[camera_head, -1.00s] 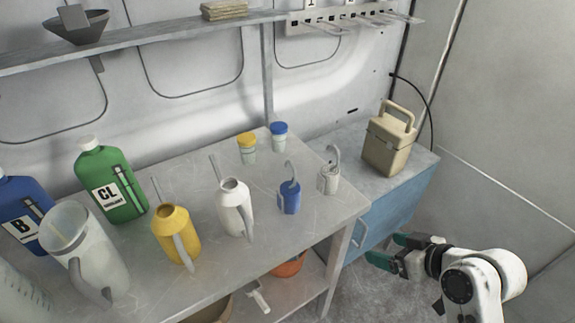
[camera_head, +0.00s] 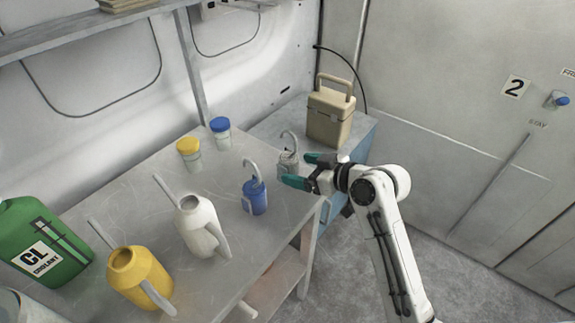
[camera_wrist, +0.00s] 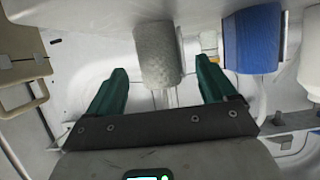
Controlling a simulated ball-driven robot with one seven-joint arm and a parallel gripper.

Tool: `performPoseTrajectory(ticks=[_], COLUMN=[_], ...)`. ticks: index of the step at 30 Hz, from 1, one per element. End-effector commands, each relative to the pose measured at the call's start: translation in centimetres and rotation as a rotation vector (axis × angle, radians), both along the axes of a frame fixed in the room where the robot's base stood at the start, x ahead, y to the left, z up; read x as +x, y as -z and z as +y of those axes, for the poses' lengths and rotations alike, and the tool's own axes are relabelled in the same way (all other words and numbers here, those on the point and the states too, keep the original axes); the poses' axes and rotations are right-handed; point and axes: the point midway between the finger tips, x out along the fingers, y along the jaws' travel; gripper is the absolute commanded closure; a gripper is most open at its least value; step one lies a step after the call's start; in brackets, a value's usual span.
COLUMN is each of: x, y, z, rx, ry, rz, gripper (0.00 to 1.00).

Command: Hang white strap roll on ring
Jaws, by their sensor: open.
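The white strap roll (camera_head: 288,163), a small whitish cylinder with a curved hook on top, stands near the right end of the metal table. My gripper (camera_head: 298,170) is open at the roll, with one green finger on either side in the picture. In the wrist view the roll (camera_wrist: 158,52) shows between the two open fingers (camera_wrist: 161,85) and just beyond them; I cannot tell whether they touch it. I cannot make out the ring in these frames.
A blue roll with a hook (camera_head: 255,197) stands close to the left of the white one. A white can (camera_head: 197,225), a yellow can (camera_head: 137,277) and two lidded jars stand further left. A beige case (camera_head: 330,115) stands behind my gripper. Open floor lies right.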

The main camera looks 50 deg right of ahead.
Motion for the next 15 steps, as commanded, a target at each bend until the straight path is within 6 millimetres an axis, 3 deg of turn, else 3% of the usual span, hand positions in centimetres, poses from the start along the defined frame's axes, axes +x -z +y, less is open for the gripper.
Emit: performPoseTrajectory(ticks=[9,15], x=[3.7,4.6], y=[1.7,2.3], z=[0.1,0.1], rx=[0.002,0.0], ry=[-0.002,-0.001], rz=[0.0,0.001], gripper=[0.16,0.16])
